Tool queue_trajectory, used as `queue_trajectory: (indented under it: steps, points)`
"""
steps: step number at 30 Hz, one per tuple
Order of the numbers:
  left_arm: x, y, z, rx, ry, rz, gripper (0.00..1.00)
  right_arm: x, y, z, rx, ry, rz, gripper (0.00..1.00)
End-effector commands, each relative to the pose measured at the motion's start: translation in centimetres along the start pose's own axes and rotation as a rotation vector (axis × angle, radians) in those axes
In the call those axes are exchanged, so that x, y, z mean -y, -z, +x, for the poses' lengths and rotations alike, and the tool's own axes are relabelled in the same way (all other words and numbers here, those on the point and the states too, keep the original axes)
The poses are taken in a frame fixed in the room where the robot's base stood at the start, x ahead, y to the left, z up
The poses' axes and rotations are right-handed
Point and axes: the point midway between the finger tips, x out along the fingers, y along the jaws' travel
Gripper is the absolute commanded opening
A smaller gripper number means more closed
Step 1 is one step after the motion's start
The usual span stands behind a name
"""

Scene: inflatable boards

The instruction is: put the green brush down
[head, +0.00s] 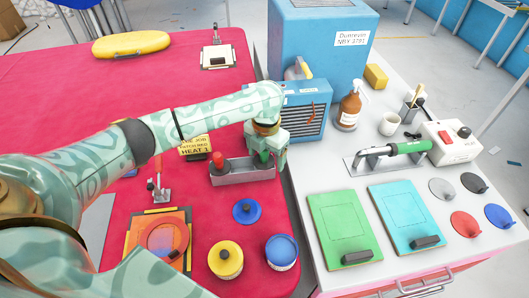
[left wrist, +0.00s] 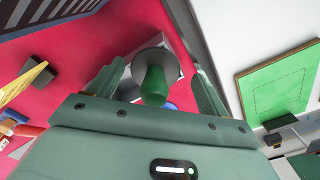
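The green brush (left wrist: 154,86) shows in the left wrist view as a green handle on a round grey disc, between my left gripper's fingers with gaps on both sides. In the head view a bit of its green (head: 263,157) shows, largely hidden by the gripper. My left gripper (head: 268,163) is open around the handle, over the right end of a grey tray (head: 242,178) on the red table. Whether the brush rests on the tray's floor cannot be told. A red-knobbed brush (head: 218,160) stands in the tray's left end. My right gripper is not in view.
A blue lid (head: 247,211), a yellow pot (head: 225,259) and a blue pot (head: 282,252) stand in front of the tray. A yellow sign (head: 194,147) is left of it. A white bench (head: 305,185) with green and cyan boards lies to the right, across a gap.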

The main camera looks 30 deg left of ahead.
Motion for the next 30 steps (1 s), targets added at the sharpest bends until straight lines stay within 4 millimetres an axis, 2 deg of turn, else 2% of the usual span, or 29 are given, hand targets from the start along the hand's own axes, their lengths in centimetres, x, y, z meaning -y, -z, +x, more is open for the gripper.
queue_trajectory:
  steps: [9,15,20,30]
  points:
    - [-0.2,-0.1,-8.1,0.008,-0.005,-0.001,0.78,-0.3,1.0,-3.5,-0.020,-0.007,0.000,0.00]
    - [-0.2,-0.1,-11.7,0.007,-0.005,-0.002,0.78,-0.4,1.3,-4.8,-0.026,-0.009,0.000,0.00]
    - [-0.2,-0.1,-12.7,0.005,-0.005,-0.001,0.78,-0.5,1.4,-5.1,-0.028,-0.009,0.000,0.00]
    - [-0.2,-0.1,-12.7,0.005,-0.005,-0.002,0.78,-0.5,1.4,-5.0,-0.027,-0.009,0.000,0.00]
